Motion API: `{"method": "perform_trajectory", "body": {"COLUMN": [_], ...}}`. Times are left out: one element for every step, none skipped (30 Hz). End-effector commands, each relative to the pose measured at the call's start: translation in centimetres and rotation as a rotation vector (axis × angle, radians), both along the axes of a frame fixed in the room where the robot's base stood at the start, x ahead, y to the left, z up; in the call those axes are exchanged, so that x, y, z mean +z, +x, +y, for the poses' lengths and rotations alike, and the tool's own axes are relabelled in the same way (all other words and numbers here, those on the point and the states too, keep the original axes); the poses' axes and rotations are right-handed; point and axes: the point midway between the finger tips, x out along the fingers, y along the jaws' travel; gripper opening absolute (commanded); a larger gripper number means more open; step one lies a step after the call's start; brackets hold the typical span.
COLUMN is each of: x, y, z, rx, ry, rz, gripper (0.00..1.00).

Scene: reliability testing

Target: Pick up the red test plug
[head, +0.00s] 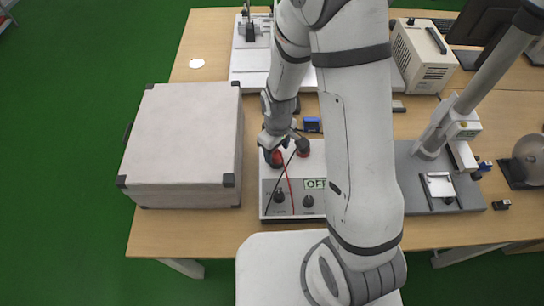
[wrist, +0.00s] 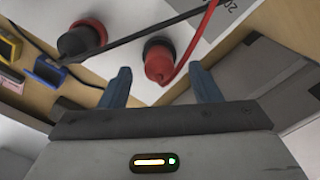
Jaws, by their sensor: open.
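The red test plug (wrist: 158,64) has a red cable and sits in a dark round socket on the white tester. In the wrist view it appears between the two blue-grey fingertips of my gripper (wrist: 160,72), which is open and empty. In the head view the red plug (head: 277,158) shows at the upper left of the tester (head: 271,208), just below my gripper (head: 275,141). A second plug (wrist: 82,39), red and black with a black cable, sits to its left in the wrist view. My arm hides the tester's right part.
A large white case (head: 185,140) stands left of the tester. Small blue and yellow objects (wrist: 48,70) lie near the tester. A grey stand (head: 425,190) is at the right. The loose black cable (wrist: 135,37) crosses near the plug.

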Motion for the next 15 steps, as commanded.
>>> {"method": "perform_trajectory", "body": {"x": [-0.5, -0.8, -1.4, -1.7, -2.0, -2.4, -2.6, -2.8, -2.9, -3.0, -3.1, -3.1, -3.1, -3.1, -3.1], "y": [0.0, 0.1, 0.1, 0.1, 0.1, 0.1, 0.1, 0.2, 0.2, 0.2, 0.2, 0.2, 0.2, 0.2, 0.2], "z": [0.0, 0.0, 0.0, 0.0, 0.0, 0.0, 0.0, 0.0, 0.0, 0.0, 0.0, 0.0, 0.0, 0.0, 0.0], "rx": [0.000, -0.001, -0.001, -0.001, -0.001, -0.001, -0.001, -0.001, -0.001, -0.001, -0.001, -0.002, -0.002, -0.002, -0.002], "ry": [-0.001, -0.001, -0.001, -0.001, -0.001, -0.001, -0.001, 0.000, -0.001, -0.001, 0.000, 0.000, 0.000, 0.000, 0.001], "rz": [0.004, 0.004, 0.004, 0.004, 0.004, 0.003, 0.002, 0.001, 0.001, 0.001, 0.000, 0.000, 0.000, 0.000, -0.001], "gripper": [0.57, 0.57, 0.57, 0.57, 0.57, 0.57, 0.57, 0.57, 0.57, 0.57, 0.57, 0.57, 0.57, 0.57, 0.57]}}
